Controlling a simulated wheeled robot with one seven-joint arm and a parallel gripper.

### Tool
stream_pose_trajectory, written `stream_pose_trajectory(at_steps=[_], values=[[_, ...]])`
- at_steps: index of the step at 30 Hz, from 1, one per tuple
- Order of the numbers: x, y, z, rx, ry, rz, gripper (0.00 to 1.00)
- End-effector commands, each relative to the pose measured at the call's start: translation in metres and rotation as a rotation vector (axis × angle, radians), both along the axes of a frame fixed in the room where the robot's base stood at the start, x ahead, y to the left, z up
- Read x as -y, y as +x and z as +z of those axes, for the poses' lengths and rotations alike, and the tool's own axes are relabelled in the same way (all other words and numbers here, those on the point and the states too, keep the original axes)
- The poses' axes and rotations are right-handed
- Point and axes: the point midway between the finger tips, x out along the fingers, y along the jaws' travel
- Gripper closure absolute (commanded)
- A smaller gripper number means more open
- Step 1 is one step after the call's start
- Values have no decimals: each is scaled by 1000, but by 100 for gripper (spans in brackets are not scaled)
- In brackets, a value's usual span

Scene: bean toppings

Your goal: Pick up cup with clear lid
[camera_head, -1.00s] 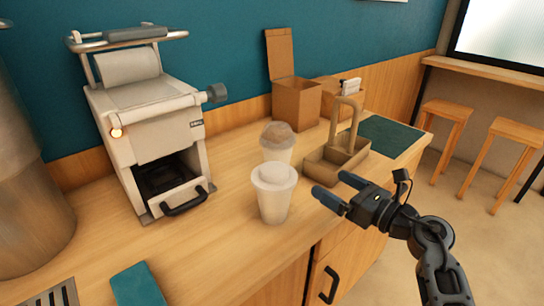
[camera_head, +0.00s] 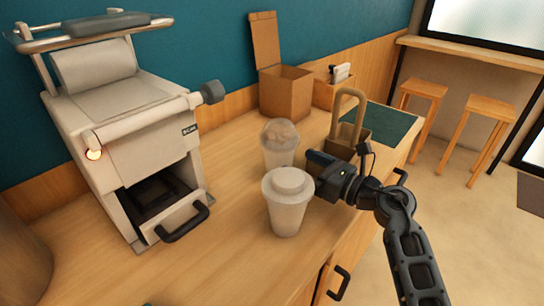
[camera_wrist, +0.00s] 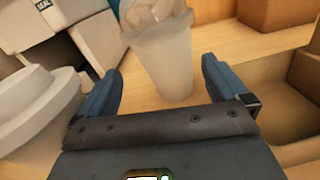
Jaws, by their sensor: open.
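The cup with the clear domed lid (camera_head: 278,147) stands upright on the counter, behind and slightly left of a white-lidded cup (camera_head: 287,205). In the wrist view the clear-lid cup (camera_wrist: 166,58) stands ahead, between the directions of the two fingers, its top cut by the frame. My gripper (camera_wrist: 161,85) is open and empty, with blue fingertips pointing towards that cup. In the head view my gripper (camera_head: 312,166) is just right of both cups. The white-lidded cup also fills the left of the wrist view (camera_wrist: 40,105), close beside the left finger.
A white machine (camera_head: 140,140) with an open drawer stands at left. A dark green mat (camera_head: 390,122) lies at the right end of the counter.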

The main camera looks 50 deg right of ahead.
Motion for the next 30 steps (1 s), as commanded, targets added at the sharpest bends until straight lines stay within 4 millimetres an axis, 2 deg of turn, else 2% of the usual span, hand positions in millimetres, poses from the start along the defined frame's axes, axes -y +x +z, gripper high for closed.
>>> stream_pose_trajectory(at_steps=[11, 19, 29, 30], values=[[0, 35, 3, 1, -1, 0, 0], [0, 71, 4, 0, 0, 1, 0], [-1, 78, 3, 0, 0, 0, 0], [-1, 78, 3, 0, 0, 0, 4]])
